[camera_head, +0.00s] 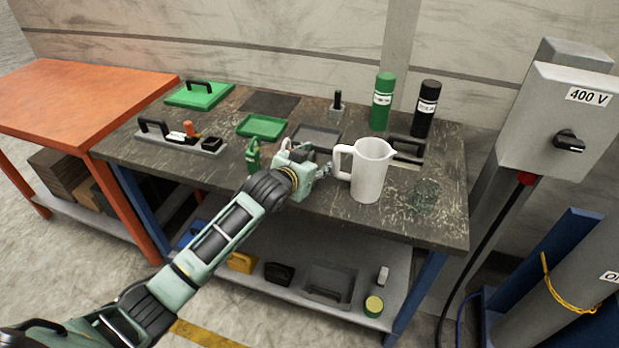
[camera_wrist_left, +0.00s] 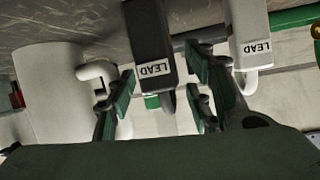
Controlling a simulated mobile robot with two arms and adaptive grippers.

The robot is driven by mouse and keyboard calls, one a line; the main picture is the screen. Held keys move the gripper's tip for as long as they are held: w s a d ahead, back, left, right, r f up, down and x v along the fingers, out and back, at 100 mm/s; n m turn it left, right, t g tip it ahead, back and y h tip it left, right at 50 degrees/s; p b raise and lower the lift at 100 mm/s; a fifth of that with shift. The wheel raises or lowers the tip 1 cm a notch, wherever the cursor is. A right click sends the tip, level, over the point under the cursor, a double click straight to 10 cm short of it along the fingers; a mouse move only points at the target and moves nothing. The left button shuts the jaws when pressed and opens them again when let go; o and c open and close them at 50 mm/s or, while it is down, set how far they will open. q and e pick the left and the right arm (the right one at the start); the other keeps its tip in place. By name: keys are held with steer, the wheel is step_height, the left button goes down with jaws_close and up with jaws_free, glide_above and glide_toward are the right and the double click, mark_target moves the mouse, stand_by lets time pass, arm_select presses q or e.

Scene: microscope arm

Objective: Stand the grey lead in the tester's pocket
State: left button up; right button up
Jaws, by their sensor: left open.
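My left gripper (camera_head: 325,170) is open beside the white jug's handle in the head view. In the left wrist view its two fingers (camera_wrist_left: 160,95) stand apart, with a black block (camera_wrist_left: 148,35) marked LEAD showing between them. I cannot tell whether they touch it. A light grey block (camera_wrist_left: 247,28), also marked LEAD, shows to the right of the fingers. I cannot clearly make out either lead in the head view. A grey panel (camera_head: 160,140) at the left has a handle and a black square part (camera_head: 212,143); I cannot tell whether it is the tester. My right gripper is not in view.
The white jug (camera_head: 369,170) stands close to the gripper, also in the left wrist view (camera_wrist_left: 45,90). A green can (camera_head: 382,100) and a black can (camera_head: 426,110) stand behind. A green tray (camera_head: 262,126) lies left of centre. A switch box (camera_head: 560,130) is at the right.

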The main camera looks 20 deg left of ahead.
arm_select(q)
steer(key=shift+c, duration=0.3)
jaws_close()
stand_by(0.3)
